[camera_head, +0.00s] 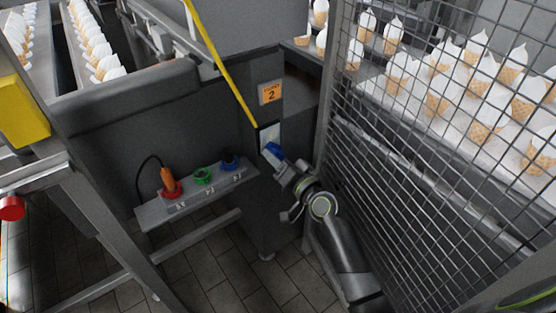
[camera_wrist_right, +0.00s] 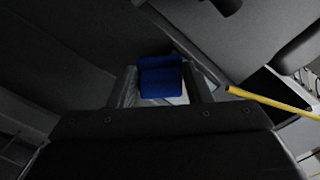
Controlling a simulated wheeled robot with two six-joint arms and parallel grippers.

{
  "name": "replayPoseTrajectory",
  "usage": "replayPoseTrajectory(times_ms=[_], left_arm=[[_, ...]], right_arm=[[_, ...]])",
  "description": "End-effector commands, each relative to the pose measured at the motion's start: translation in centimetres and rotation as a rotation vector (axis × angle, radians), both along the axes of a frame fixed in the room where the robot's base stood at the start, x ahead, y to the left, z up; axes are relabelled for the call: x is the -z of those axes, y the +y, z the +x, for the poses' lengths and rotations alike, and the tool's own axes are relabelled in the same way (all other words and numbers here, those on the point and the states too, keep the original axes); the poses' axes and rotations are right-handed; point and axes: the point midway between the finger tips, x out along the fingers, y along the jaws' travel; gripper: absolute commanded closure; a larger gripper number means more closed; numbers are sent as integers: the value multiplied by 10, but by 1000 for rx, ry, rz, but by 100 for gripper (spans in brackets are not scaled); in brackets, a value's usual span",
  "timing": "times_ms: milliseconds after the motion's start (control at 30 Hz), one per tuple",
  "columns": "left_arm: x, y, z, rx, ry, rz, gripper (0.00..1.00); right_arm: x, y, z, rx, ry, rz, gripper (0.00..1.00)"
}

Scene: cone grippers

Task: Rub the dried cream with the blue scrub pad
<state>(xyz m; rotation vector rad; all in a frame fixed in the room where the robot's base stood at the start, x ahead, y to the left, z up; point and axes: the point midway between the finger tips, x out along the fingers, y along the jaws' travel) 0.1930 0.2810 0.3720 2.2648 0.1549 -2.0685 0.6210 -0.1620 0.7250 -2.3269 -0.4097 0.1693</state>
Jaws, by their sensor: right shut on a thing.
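The blue scrub pad (camera_head: 271,153) is held in my right gripper (camera_head: 279,161), in front of the dark machine panel. In the right wrist view the pad (camera_wrist_right: 161,77) sits between the two fingers of my right gripper (camera_wrist_right: 161,88), which is shut on it. A pale rectangular patch (camera_head: 270,135) shows on the panel just above the pad. A whitish area also shows around the pad's lower edge in the wrist view. I cannot tell for sure whether this is the dried cream, or whether the pad touches it. My left gripper is not in view.
A shelf (camera_head: 155,214) left of the pad holds an orange-handled tool (camera_head: 167,180) in a red holder, a green holder (camera_head: 203,176) and a blue holder (camera_head: 231,162). A yellow bar (camera_head: 222,66) slants down toward the patch. A wire mesh guard (camera_head: 420,165) stands close right of my arm.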

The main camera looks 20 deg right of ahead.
Motion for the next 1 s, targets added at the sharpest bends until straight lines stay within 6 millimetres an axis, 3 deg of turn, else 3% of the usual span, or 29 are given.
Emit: replayPoseTrajectory(times_ms=[300,567,1000], left_arm=[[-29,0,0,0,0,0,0],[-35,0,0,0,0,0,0],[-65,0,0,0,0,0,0]], right_arm=[[-32,-1,-2,0,0,-1,74],[-39,-1,-2,0,0,-1,74],[-73,0,1,0,0,-1,74]])
